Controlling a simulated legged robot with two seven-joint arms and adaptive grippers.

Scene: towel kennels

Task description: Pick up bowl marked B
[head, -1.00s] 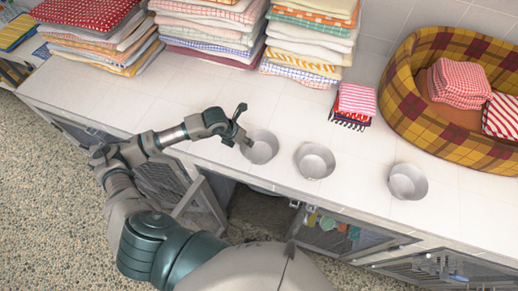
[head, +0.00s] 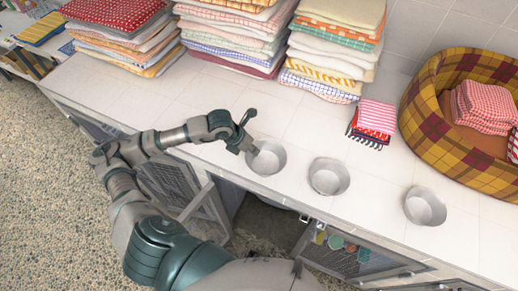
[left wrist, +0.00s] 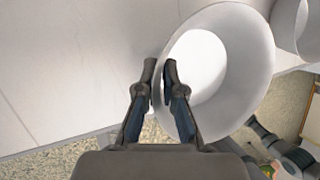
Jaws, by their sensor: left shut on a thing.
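Three grey metal bowls stand in a row on the white tiled counter; no letter can be read on any, so I cannot tell which is B. The leftmost bowl (head: 267,160) is at my left gripper (head: 250,146). The bowl looks upright on the counter. The middle bowl (head: 329,178) and the right bowl (head: 425,208) stand apart from it. My right gripper is not in view.
Tall stacks of folded towels (head: 235,35) line the back of the counter (head: 310,132). A small striped towel pile (head: 376,118) and a plaid pet bed (head: 418,110) stand behind the bowls. Below the counter's front edge are mesh kennel doors (head: 165,185), one of them open.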

